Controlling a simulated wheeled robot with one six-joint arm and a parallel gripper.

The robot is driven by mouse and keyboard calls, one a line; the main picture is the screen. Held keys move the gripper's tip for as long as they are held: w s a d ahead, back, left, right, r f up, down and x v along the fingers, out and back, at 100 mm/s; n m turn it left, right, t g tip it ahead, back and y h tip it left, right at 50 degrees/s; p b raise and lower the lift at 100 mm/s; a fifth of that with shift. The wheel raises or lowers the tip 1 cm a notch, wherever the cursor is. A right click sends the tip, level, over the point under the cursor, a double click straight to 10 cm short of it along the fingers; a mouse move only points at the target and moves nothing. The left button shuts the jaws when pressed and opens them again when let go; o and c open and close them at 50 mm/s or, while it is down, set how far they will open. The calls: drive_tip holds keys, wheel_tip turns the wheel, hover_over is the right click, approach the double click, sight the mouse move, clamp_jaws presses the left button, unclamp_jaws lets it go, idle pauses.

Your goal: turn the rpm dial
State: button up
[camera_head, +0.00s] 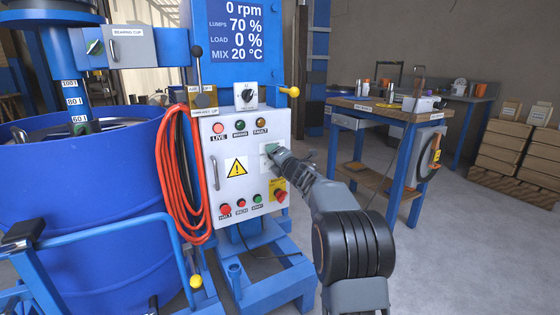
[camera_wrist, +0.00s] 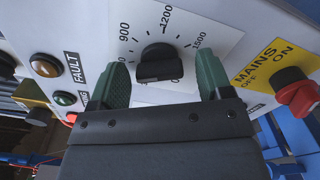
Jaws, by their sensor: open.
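The rpm dial (camera_wrist: 160,64) is a black knob on a white scale plate with numbers such as 900 and 1500, in the upper middle of the wrist view. My gripper (camera_wrist: 160,82) is open, its two green fingers on either side of the knob, with gaps visible between them and it. I cannot tell how deep the fingertips reach along the knob. In the head view my gripper (camera_head: 271,149) is at the right part of the white control panel (camera_head: 212,163), and it hides the dial there. The display (camera_head: 237,30) above reads 0 rpm.
The red mains switch (camera_wrist: 298,92) on its yellow plate lies right of my gripper in the wrist view. The FAULT lamp (camera_wrist: 45,66) is at the left. A blue vat (camera_head: 80,200) and orange hose (camera_head: 168,170) stand left of the panel. A workbench (camera_head: 385,113) stands right.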

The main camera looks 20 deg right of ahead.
drive_tip(key=s+d+p, duration=0.1)
drive_tip(key=s+p, duration=0.1)
drive_tip(key=s, duration=1.1)
drive_tip(key=shift+s+d, duration=0.3)
drive_tip(key=s+a+r+m+g+h+p, duration=0.2)
drive_tip(key=s+r+m+g+h+p, duration=0.15)
drive_tip(key=r+m+p, duration=0.6)
drive_tip(key=s+a+r+m+g+h+p, duration=0.25)
drive_tip(key=s+r+m+p, duration=0.35)
drive_tip(key=p, duration=0.6)
drive_tip(key=s+a+r+m+g+y+p, duration=0.2)
drive_tip(key=s+a+r+m+g+p, duration=0.2)
drive_tip(key=s+p, duration=0.4)
drive_tip(key=s+a+r+m+g+y+p, duration=0.2)
drive_tip(key=s+a+r+m+g+p, duration=0.2)
drive_tip(key=s+a+p, duration=0.3)
drive_tip(key=s+r+m+p, duration=0.1)
drive_tip(key=s+p, duration=0.1)
drive_tip(key=p, duration=0.2)
drive_tip(key=shift+s+r, duration=0.2)
drive_tip(key=shift+r, duration=0.1)
